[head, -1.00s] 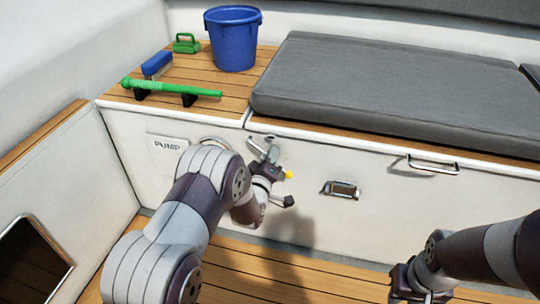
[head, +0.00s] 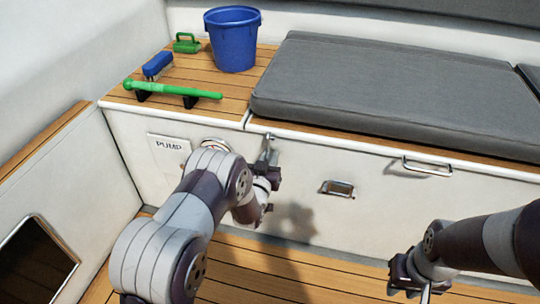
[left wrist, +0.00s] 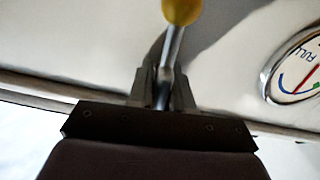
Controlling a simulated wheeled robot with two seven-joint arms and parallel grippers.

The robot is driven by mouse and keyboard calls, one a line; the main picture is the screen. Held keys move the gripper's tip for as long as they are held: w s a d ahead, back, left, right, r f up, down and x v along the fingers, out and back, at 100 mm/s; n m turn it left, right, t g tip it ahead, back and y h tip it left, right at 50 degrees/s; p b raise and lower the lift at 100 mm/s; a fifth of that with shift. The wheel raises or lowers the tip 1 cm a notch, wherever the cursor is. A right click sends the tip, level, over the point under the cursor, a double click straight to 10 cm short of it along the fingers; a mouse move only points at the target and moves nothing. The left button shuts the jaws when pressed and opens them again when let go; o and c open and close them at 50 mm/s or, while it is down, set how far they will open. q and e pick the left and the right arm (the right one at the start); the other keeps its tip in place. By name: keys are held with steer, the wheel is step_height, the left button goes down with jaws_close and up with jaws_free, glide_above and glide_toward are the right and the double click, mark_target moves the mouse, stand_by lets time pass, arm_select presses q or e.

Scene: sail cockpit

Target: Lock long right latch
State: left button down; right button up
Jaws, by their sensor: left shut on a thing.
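My left gripper (head: 268,166) is at the white bench front. In the left wrist view its fingers (left wrist: 161,88) are shut on a thin metal lever (left wrist: 171,50) with a yellow knob (left wrist: 182,10). In the head view the upper metal part of the lever (head: 268,142) shows just above the gripper; the knob is hidden. A long metal handle or latch (head: 428,168) is on the right of the bench front, and a small recessed metal latch (head: 337,188) is nearer the middle. My right gripper (head: 415,285) is low at the right, apart from both; its jaw opening is unclear.
A round gauge (left wrist: 296,68) is beside the lever. A PUMP plate (head: 169,146) is to the left. A blue bucket (head: 233,38), a brush (head: 157,65) and a green bar (head: 172,90) are on the bench top. A grey cushion (head: 390,85) covers its right side.

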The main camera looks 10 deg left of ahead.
arm_select(q)
steer(key=shift+f+m, duration=0.15)
steer(key=shift+m, duration=0.45)
steer(key=c, duration=1.2)
jaws_free()
steer(key=shift+o, duration=0.2)
steer(key=shift+s, duration=0.1)
steer(key=s+p, duration=0.5)
steer(key=s, duration=0.7)
steer(key=shift+s+a+p, duration=0.2)
steer(key=shift+s+p, duration=0.1)
steer(key=shift+p, duration=0.1)
